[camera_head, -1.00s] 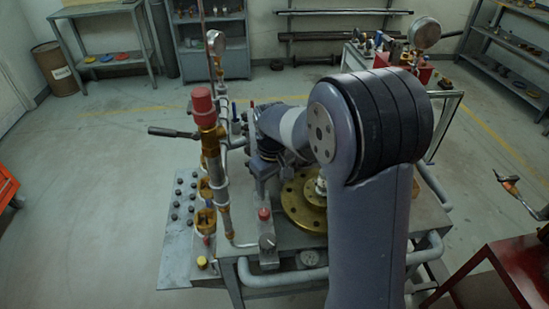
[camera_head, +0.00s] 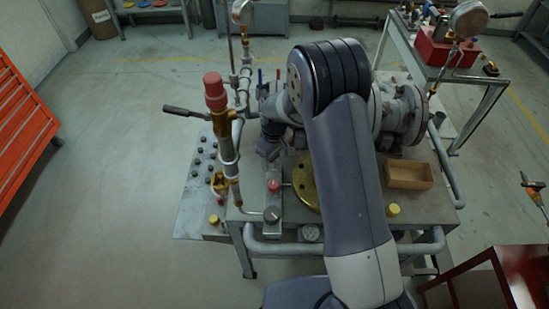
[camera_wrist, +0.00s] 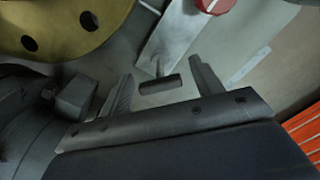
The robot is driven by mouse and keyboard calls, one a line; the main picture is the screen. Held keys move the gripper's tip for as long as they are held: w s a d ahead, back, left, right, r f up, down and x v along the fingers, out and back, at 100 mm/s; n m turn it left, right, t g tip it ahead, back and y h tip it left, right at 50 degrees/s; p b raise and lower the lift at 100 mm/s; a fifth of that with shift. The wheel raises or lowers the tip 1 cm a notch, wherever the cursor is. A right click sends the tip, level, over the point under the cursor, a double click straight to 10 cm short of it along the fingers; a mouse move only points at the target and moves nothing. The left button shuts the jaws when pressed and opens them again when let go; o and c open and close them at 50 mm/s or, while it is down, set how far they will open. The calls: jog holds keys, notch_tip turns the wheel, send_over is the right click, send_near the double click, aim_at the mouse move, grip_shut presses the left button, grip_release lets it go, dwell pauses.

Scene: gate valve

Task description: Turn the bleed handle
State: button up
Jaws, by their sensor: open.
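A short dark bar (camera_wrist: 160,85), which looks like the bleed handle, sticks out from the end of a pale metal block (camera_wrist: 172,42) with a red knob (camera_wrist: 214,4). My gripper (camera_wrist: 163,76) is open, with the bar between its two fingers and gaps on both sides. I cannot tell how deep the bar lies between the fingers. In the head view, the block (camera_head: 272,200) with its red knob (camera_head: 274,185) stands on the bench's front part.
A brass flange (camera_head: 306,184) lies right of the block, and also shows at the wrist view's upper left (camera_wrist: 62,22). A tall pipe with a red cap (camera_head: 215,88) and a side lever (camera_head: 184,112) stands to the left. A wooden tray (camera_head: 409,176) sits to the right.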

jog(key=shift+f, duration=0.7)
jog(key=shift+c, duration=0.3)
jog(key=c, duration=0.9)
